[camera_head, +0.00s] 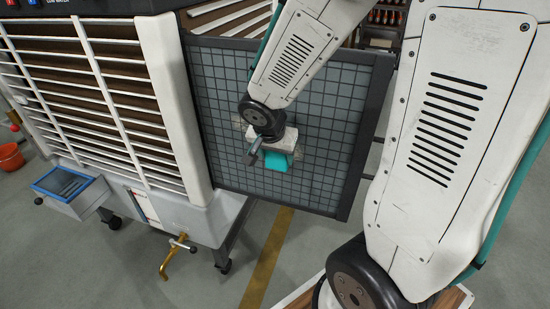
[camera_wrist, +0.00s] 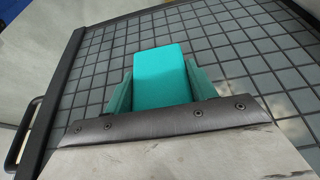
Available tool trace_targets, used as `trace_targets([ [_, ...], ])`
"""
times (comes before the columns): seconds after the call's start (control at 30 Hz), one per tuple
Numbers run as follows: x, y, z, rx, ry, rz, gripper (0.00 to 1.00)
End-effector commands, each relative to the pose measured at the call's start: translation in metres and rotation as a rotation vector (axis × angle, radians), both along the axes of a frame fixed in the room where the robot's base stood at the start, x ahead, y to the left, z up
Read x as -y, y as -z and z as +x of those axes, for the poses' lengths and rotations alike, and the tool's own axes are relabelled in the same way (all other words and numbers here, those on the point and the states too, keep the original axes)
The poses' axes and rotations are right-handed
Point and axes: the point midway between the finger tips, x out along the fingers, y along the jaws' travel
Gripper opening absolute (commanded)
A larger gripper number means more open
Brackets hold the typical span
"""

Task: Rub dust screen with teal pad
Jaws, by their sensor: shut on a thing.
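The dust screen (camera_head: 315,165) is a dark-framed panel with a grid over grey mesh, standing upright beside the white slatted machine. It also fills the back of the wrist view (camera_wrist: 225,50). My gripper (camera_head: 272,150) is in front of the middle of the screen. It is shut on the teal pad (camera_wrist: 162,75), which sits between the two green fingers. In the head view the teal pad (camera_head: 277,162) shows below my wrist, close to the screen. I cannot tell whether the pad touches the mesh. Pale tan patches (camera_wrist: 296,130) show on the grid near the pad.
The white slatted machine (camera_head: 165,100) stands at the left, with an open blue-lined tray (camera_head: 65,185) and a brass tap (camera_head: 175,255) low on it. A black handle (camera_wrist: 22,135) is on the screen's frame. An orange bucket (camera_head: 10,156) stands far left. Floor below is clear.

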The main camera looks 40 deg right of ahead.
Motion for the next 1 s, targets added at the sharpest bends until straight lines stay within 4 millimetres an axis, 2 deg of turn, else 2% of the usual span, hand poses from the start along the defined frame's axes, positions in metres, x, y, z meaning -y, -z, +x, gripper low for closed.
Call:
trace_targets([
  [0.1,0.000,-0.006,0.002,0.004,-0.002,-0.001,0.34],
  [1.0,-0.035,-0.004,0.046,0.001,-0.004,0.000,0.34],
])
